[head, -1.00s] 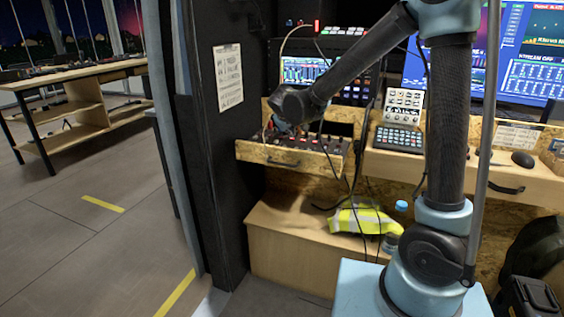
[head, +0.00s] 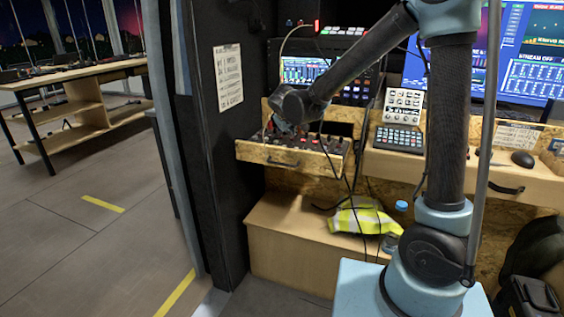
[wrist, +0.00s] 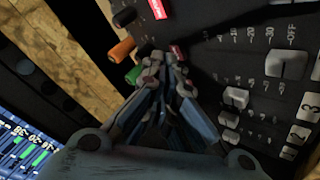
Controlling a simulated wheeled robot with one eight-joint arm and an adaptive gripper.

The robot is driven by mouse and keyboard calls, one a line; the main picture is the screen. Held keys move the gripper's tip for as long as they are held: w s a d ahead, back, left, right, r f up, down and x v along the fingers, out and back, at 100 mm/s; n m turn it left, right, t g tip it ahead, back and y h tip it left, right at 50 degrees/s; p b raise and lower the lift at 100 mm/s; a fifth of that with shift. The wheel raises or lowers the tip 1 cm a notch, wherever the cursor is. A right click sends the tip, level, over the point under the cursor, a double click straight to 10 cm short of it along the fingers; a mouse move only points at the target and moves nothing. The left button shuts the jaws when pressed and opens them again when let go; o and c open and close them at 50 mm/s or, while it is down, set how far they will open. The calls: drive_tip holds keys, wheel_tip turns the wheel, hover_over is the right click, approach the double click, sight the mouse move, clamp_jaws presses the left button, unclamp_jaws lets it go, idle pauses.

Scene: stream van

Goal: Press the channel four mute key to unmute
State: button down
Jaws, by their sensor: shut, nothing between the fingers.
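A dark mixer panel (wrist: 250,70) fills the right of the wrist view, with grey fader caps (wrist: 287,64), printed scales and white numbered labels (wrist: 303,110). A small red key (wrist: 178,51) shows just beyond my fingertips. My gripper (wrist: 165,68) is shut and empty, its fingertips together close over the panel; I cannot tell whether they touch it. I cannot tell which key is the channel four mute; my fingers hide part of the panel. In the head view the mixer (head: 312,140) sits in a wooden shelf, and my gripper (head: 281,126) is at its left part.
Orange (wrist: 121,51) and green (wrist: 134,75) parts stick out beside the fingertips. A lit screen (head: 300,70) stands behind the mixer. Dark cables hang in front of the shelf. A keypad (head: 399,139) is to the right. A yellow vest (head: 362,219) lies on the wooden box below.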

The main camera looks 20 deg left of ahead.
sight(290, 139)
drive_tip(key=shift+r, duration=0.4)
drive_tip(key=shift+r, duration=0.1)
wheel_tip(290, 139, up, 6)
drive_tip(key=shift+f, duration=0.1)
idle(0.6)
